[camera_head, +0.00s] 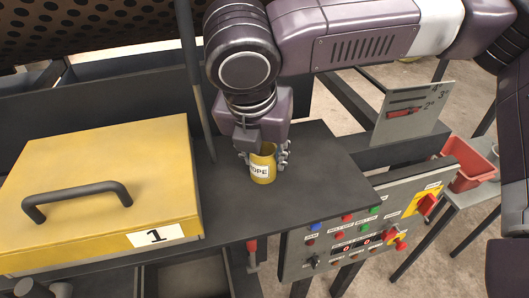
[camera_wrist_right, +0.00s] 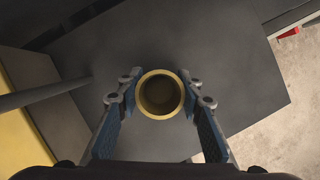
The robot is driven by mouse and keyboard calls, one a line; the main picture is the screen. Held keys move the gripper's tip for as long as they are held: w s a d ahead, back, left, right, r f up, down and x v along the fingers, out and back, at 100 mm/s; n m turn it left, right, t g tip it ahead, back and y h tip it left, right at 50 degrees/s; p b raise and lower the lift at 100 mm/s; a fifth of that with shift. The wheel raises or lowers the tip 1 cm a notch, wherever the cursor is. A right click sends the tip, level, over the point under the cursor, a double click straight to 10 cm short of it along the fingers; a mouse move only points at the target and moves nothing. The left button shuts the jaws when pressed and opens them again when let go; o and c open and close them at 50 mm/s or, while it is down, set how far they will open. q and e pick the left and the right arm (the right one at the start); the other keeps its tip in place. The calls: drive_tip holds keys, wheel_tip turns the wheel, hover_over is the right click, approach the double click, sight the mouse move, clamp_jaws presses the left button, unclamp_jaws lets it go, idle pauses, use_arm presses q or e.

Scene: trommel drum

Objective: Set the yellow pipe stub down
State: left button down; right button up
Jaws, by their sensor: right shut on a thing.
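The yellow pipe stub (camera_head: 262,167) has a white label, partly readable as "OPE". It stands upright at the dark shelf (camera_head: 318,158), right of the yellow box. My right gripper (camera_head: 263,158) comes down from above and is shut on the stub, with fingers on both sides. In the right wrist view the stub (camera_wrist_right: 161,95) shows as a round open ring between the fingertips (camera_wrist_right: 160,98). I cannot tell whether its base touches the shelf. My left gripper is not in view.
A yellow lidded box (camera_head: 95,190) with a black handle and a label "1" stands at the left. A dark rod (camera_head: 193,75) rises beside it. A control panel (camera_head: 370,225) with buttons hangs at the shelf's front right. A red bin (camera_head: 468,165) is farther right. The shelf is clear around the stub.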

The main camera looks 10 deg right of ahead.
drive_tip(key=o, duration=0.9)
drive_tip(key=shift+o, duration=0.2)
drive_tip(key=b+v, duration=0.1)
drive_tip(key=v, duration=1.1)
